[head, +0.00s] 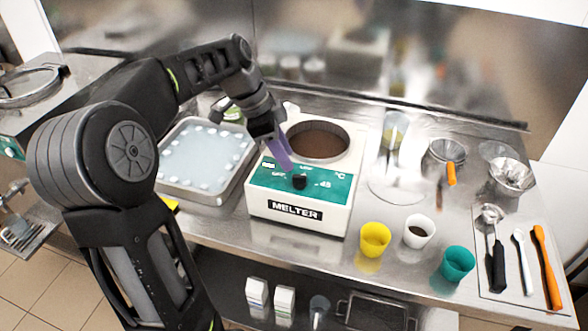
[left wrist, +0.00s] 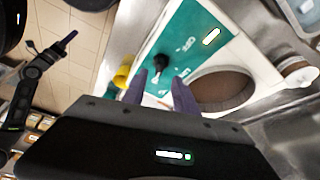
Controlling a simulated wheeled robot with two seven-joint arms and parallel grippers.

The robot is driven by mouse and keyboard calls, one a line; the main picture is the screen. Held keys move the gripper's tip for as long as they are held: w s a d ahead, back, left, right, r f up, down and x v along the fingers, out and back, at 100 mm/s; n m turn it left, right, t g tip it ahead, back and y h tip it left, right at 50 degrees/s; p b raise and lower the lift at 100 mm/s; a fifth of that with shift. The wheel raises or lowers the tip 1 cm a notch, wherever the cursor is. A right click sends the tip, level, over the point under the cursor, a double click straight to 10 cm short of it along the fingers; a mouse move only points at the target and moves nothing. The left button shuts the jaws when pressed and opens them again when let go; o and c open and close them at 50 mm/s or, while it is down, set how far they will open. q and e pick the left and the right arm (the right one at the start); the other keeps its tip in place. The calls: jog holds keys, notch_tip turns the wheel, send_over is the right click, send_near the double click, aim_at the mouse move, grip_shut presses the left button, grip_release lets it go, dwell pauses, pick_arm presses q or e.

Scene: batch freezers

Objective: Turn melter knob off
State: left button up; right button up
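The melter (head: 340,205) is a white box with a green front panel, a round well of brown liquid on top and a black knob (head: 299,181) on the panel. The knob also shows in the left wrist view (left wrist: 162,62), just beyond my fingertips. My left gripper (head: 285,163), with purple-grey fingers, reaches down to the panel from above, just up and left of the knob. In the left wrist view its two fingers (left wrist: 158,77) are spread with a gap and nothing between them. What seems to be my right arm shows dark at the left of that view; its finger state is unclear.
A metal tray (head: 169,190) of white pieces lies left of the melter. Yellow (head: 375,240), white (head: 419,231) and teal (head: 457,264) cups stand to its right. Further right are a strainer, a metal bowl and a mat (head: 487,279) with utensils. A wall backs the counter.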

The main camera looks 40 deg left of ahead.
aim_at(297, 175)
pick_arm(q)
jog(key=p+x, duration=0.1)
jog(key=x, duration=0.5)
jog(key=shift+f, duration=0.1)
jog(key=shift+c, duration=0.2)
grip_shut()
